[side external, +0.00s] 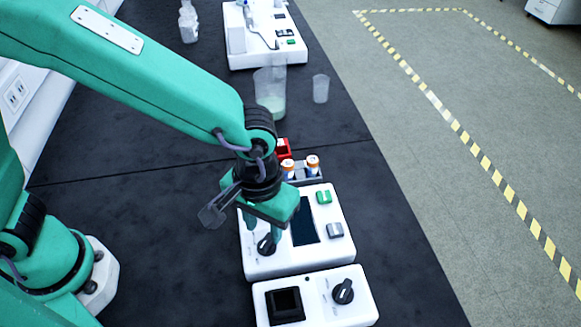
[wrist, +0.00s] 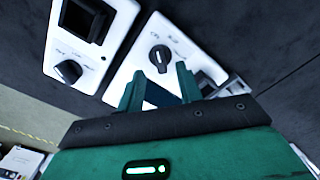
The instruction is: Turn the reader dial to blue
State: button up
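Two white devices with black dials stand side by side; I cannot read their labels, so I cannot tell which is the reader. The device with a screen (side external: 258,264) has one dial (side external: 266,245), also in the wrist view (wrist: 160,59). The other device (side external: 318,312) has a square black well and a second dial (side external: 343,291), at upper left in the wrist view (wrist: 68,72). My gripper (side external: 264,231) is open and empty over the screen device. Its fingertips (wrist: 160,70) point towards that device's dial, which shows between and beyond them; contact is not visible.
Behind the screen device is a grey rack (side external: 313,180) with orange-capped vials and a red block (side external: 284,149). A beaker (side external: 270,98), a small cup (side external: 320,88) and another white instrument (side external: 263,57) stand farther back. The black bench (side external: 140,225) is clear left of the devices.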

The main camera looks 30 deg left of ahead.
aim_at(266, 241)
jog(key=shift+f, duration=2.05)
grip_shut()
